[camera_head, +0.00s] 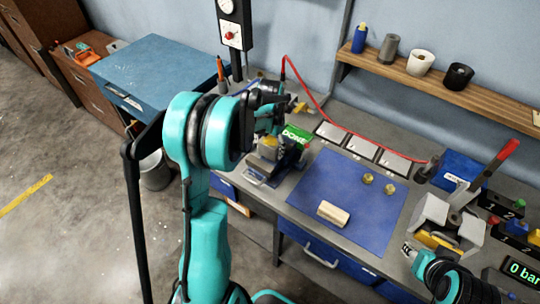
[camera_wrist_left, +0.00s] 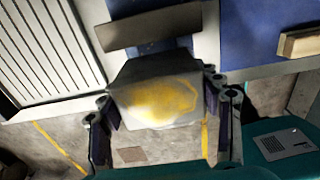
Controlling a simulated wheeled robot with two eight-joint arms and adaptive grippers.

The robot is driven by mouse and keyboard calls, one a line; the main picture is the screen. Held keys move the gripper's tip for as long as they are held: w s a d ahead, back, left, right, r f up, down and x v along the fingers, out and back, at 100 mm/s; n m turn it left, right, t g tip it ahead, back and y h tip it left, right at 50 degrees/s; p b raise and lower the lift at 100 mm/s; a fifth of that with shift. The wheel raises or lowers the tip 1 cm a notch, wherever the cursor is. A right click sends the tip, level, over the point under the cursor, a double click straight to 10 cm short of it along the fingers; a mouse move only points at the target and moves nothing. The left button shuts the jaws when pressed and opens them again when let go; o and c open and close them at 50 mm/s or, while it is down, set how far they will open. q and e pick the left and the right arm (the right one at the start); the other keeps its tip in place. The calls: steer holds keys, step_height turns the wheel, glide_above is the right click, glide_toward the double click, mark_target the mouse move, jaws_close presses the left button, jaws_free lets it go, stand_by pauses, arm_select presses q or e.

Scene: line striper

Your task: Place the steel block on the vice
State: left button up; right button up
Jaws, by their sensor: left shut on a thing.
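My left gripper (camera_head: 268,128) reaches down over the back left part of the bench. In the left wrist view its two fingers (camera_wrist_left: 163,128) are shut on the steel block (camera_wrist_left: 150,95), a grey block with a yellow sheen on its face. In the head view the block (camera_head: 268,143) shows small below the gripper. The vice (camera_head: 287,163) is dark and metallic, left of the blue mat, close beside and below the block. I cannot tell whether they touch. My right gripper (camera_head: 409,250) is at the lower right, and its finger gap is too small to read.
A blue mat (camera_head: 330,188) holds a pale wooden block (camera_head: 333,213) and two small brass pieces (camera_head: 378,184). A green sign (camera_head: 297,133) stands behind the vice. A red-handled press (camera_head: 465,195) stands at right. A shelf (camera_head: 440,85) with cups hangs on the wall.

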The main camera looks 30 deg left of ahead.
mark_target(270, 155)
arm_select(q)
steer(key=shift+a+f+b, duration=0.1)
steer(key=shift+f+b, duration=0.25)
steer(key=shift+f, duration=1.7)
steer(key=shift+f, duration=0.2)
steer(key=o, duration=1.8)
steer(key=shift+o, duration=0.2)
steer(key=shift+r, duration=0.1)
